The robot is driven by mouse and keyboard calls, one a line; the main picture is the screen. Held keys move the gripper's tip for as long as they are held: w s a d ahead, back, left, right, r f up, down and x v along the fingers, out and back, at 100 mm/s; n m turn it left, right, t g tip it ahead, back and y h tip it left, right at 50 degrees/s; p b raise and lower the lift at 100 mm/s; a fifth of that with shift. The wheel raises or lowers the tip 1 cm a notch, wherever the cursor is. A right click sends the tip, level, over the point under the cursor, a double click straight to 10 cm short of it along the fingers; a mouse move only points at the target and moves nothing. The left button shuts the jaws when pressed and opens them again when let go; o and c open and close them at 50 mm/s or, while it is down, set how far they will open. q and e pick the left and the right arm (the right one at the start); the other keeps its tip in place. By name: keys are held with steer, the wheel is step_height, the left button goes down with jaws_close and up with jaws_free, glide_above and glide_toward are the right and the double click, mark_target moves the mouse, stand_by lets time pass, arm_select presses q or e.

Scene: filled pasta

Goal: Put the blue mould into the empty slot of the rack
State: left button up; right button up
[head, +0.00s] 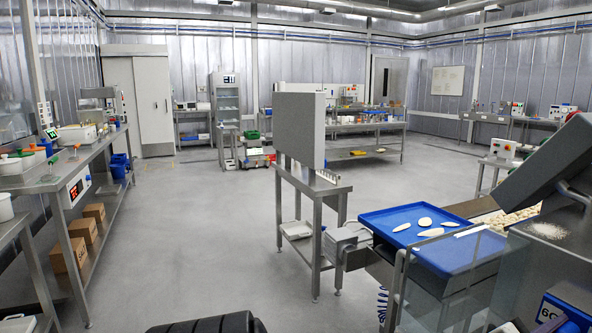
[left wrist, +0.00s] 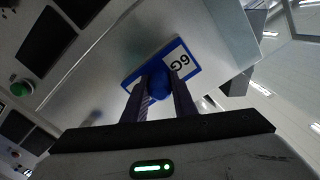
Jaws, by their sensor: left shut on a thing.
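The blue mould (left wrist: 194,70) shows in the left wrist view as a blue-edged plate with a white label reading 6G and a round blue knob. My left gripper (left wrist: 160,87) is shut on this knob. The plate lies in front of a pale grey metal surface; I cannot tell whether it touches it. In the head view a blue piece with a 6G label (head: 560,312) shows at the bottom right corner, partly cut off. Neither gripper shows in the head view. I cannot make out the rack or its empty slot.
A blue tray (head: 376,217) with several pale flat pieces lies at the right, behind a clear guard (head: 440,295). A steel stand (head: 330,187) carries a grey upright panel (head: 300,128). A long bench (head: 75,165) lines the left.

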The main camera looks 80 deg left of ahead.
arm_select(q)
steer(key=shift+s+d+r+p, duration=0.2)
steer(key=shift+s+p, duration=0.3)
steer(key=shift+s, duration=0.15)
stand_by(0.7)
steer(key=p+v, duration=0.3)
steer(key=v, duration=0.3)
stand_by(1.0)
steer(key=shift+s+d, duration=0.1)
steer(key=shift+s, duration=0.05)
